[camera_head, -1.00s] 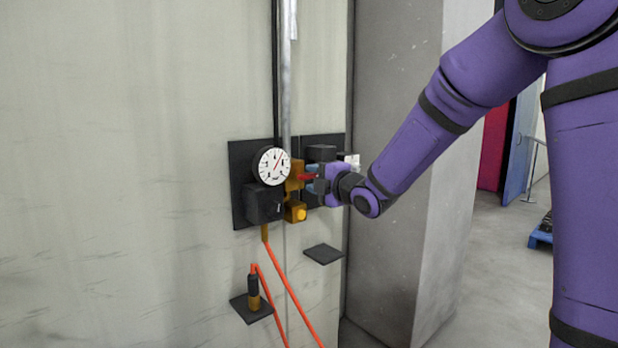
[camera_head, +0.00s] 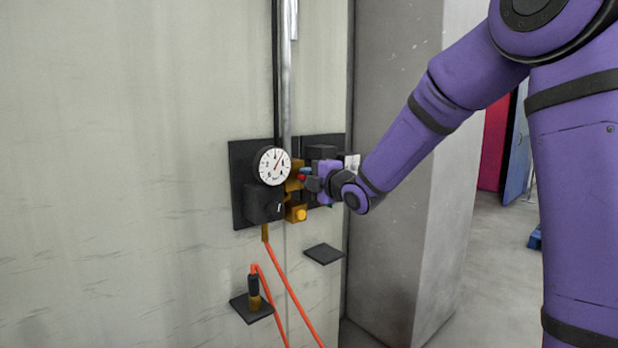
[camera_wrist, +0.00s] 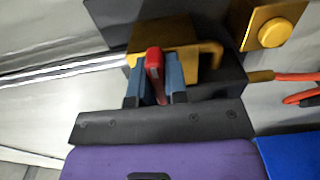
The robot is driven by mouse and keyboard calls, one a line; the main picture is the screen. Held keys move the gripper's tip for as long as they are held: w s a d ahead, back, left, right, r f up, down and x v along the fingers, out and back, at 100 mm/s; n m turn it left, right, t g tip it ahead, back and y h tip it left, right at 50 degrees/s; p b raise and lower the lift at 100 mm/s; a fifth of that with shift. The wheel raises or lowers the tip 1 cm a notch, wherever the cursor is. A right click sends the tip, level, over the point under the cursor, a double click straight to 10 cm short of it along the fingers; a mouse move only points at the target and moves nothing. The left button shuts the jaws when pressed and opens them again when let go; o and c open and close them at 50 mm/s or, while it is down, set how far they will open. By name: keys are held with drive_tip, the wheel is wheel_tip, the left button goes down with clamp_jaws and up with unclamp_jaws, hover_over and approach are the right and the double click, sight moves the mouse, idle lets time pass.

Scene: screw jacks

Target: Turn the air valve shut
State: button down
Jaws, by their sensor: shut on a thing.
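The air valve is a brass body (camera_head: 293,178) on a dark wall plate, beside a vertical metal pipe. It also shows in the wrist view (camera_wrist: 165,33). Its red lever handle (camera_wrist: 153,62) stands between the two blue fingers of my gripper (camera_wrist: 155,80), which are shut on it. In the head view my gripper (camera_head: 305,177) is at the valve, and only a little red of the handle shows there. A round white gauge (camera_head: 272,165) sits just left of the valve, its needle off zero.
A yellow button (camera_head: 299,214) on a brass block lies below the valve. An orange hose (camera_head: 285,295) hangs from the black box under the gauge. Two small dark shelves (camera_head: 324,254) jut from the wall below. A grey pillar stands at the right.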

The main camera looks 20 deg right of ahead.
drive_tip(key=m, duration=0.8)
drive_tip(key=shift+m, duration=0.3)
drive_tip(key=m, duration=0.4)
drive_tip(key=shift+f+m, duration=0.1)
drive_tip(key=shift+m, duration=0.2)
drive_tip(key=m, duration=0.4)
drive_tip(key=shift+m, duration=0.3)
drive_tip(key=c, duration=1.1)
unclamp_jaws()
drive_tip(key=shift+c, duration=0.2)
